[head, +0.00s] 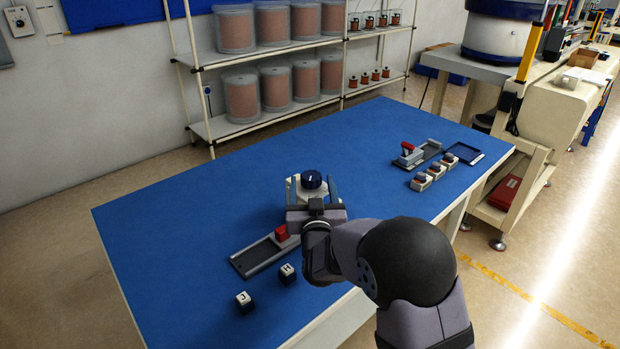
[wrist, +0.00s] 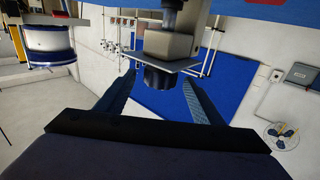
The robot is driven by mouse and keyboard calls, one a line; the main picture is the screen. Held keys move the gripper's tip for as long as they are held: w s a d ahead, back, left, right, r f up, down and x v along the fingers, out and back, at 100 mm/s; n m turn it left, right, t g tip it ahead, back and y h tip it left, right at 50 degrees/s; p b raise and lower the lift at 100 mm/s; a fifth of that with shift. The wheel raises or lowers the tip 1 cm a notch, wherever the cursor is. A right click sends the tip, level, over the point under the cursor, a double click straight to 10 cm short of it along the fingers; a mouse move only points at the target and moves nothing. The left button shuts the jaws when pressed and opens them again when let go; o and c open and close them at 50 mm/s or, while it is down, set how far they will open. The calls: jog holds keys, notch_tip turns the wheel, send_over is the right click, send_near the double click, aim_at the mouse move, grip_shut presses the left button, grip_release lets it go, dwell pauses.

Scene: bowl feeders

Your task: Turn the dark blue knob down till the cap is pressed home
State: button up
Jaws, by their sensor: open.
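The dark blue knob (head: 311,180) sits on top of a pale press-like fixture (head: 296,190) on the blue table; a white mark shows on the knob's top. In the wrist view, which looks upside down, the knob (wrist: 159,78) shows below a light plate (wrist: 158,65). My gripper (head: 313,192) is open at the fixture. In the wrist view its two fingers (wrist: 159,84) stand either side of the knob, with a gap visible at each side. I cannot see the cap under the knob; the fixture and my gripper hide it.
Two small dark-and-white blocks (head: 244,301) (head: 287,273) stand near the front edge. A second fixture (head: 420,153), several small blocks and a dark blue tray (head: 475,157) stand at the right. The table's left part is clear.

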aim_at(311, 170)
jog(key=shift+s+f, duration=0.1)
jog(key=shift+s, duration=0.05)
jog(key=shift+w+a+p, duration=0.15)
jog(key=shift+w+p, duration=0.1)
jog(key=shift+w, duration=0.95)
jog(key=shift+w+a+p, duration=0.2)
jog(key=shift+w+p, duration=0.1)
jog(key=shift+w, duration=0.95)
jog(key=shift+w+a+p, duration=0.15)
jog(key=shift+w+p, duration=0.1)
jog(key=shift+w, duration=0.95)
jog(key=c, duration=1)
jog(key=shift+d+h+b, duration=0.1)
jog(key=shift+h+b, duration=0.2)
jog(key=shift+b, duration=0.05)
jog(key=shift+c, duration=0.2)
jog(key=o, duration=1)
jog(key=shift+o, duration=0.2)
